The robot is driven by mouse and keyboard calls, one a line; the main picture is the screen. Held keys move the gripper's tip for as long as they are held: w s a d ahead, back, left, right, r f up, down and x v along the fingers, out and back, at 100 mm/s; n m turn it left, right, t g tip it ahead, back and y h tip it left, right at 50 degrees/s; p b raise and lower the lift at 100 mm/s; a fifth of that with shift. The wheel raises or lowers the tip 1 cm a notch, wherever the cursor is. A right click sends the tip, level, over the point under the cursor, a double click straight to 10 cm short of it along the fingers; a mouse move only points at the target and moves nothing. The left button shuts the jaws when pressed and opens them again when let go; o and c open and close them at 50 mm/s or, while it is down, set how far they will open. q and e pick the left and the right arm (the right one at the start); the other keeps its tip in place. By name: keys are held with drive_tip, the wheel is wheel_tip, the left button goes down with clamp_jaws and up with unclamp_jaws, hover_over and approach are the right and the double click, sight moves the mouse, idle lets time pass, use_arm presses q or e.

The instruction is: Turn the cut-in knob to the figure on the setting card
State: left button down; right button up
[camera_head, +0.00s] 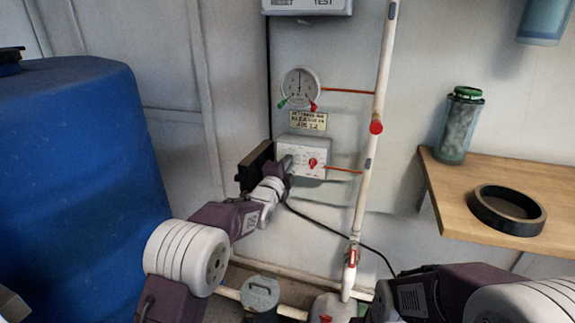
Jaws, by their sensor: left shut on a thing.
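The control box (318,145), pale and wall-mounted, has a red knob (313,163) on its right part. My left gripper (286,165) is at the left part of the box face, shut on a knob there. The gripper hides that knob, so its pointer and the figures around it cannot be read. The setting card (308,121) is a small cream label above the box; its print is too blurred to read. A round white gauge (301,87) with green and red markers hangs above the card. My right gripper is not in view; only part of its arm shows at bottom right.
A blue drum (75,170) fills the left side. A white pipe (368,165) with red fittings runs down right of the box. A wooden shelf (500,175) at right bears a green-capped canister (461,125) and a black ring (507,210).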

use_arm(q)
drive_tip(key=shift+f, duration=0.1)
drive_tip(key=c, duration=1.5)
unclamp_jaws()
drive_tip(key=p+v, duration=0.2)
drive_tip(key=v, duration=0.7)
drive_tip(key=shift+p, duration=0.35)
